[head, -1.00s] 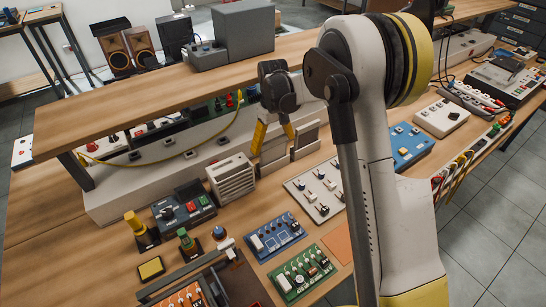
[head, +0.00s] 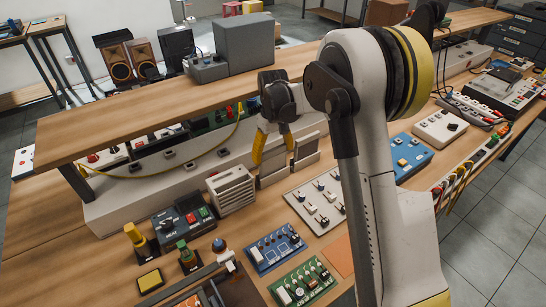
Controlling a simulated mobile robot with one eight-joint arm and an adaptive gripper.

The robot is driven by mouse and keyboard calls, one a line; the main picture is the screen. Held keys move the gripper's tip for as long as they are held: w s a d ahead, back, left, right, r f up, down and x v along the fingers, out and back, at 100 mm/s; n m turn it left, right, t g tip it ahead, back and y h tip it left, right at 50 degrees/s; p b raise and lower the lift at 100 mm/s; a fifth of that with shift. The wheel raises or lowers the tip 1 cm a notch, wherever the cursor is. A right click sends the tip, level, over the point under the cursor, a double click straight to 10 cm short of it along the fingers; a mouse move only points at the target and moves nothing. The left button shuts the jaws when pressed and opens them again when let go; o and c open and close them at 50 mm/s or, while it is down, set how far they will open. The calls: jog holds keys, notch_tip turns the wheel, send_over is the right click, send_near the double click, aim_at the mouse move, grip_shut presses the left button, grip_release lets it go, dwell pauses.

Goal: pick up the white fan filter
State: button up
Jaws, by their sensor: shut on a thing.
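A white slatted box (head: 231,188), which looks like the white fan filter, stands upright on the bench left of my gripper. My gripper (head: 273,156) points down in front of the long pale housing under the shelf. Its yellow fingers are shut on a pale upright panel (head: 272,174). The fingers appear to be apart from the slatted box. Whether the held panel touches the bench is hard to tell at this size.
A second pale panel (head: 306,152) stands close on the right. The wooden shelf (head: 150,118) is behind and above. A switch board (head: 316,203), a blue circuit board (head: 274,247) and a control box (head: 183,222) stand in front. My arm hides part of the right side.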

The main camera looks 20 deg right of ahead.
jog(key=r, duration=0.2)
jog(key=r+p, duration=0.1)
jog(key=r, duration=0.1)
jog(key=shift+s+d+r+p, duration=0.1)
jog(key=shift+s+d+p, duration=0.05)
jog(key=shift+d+p, duration=0.2)
jog(key=s+d+r+p, duration=0.3)
jog(key=s+d+r, duration=0.25)
jog(key=d, duration=0.45)
notch_tip(320, 180, up, 8)
jog(key=p, duration=0.4)
jog(key=shift+w+f, duration=0.2)
jog(key=shift+w, duration=0.25)
jog(key=shift+a, duration=0.1)
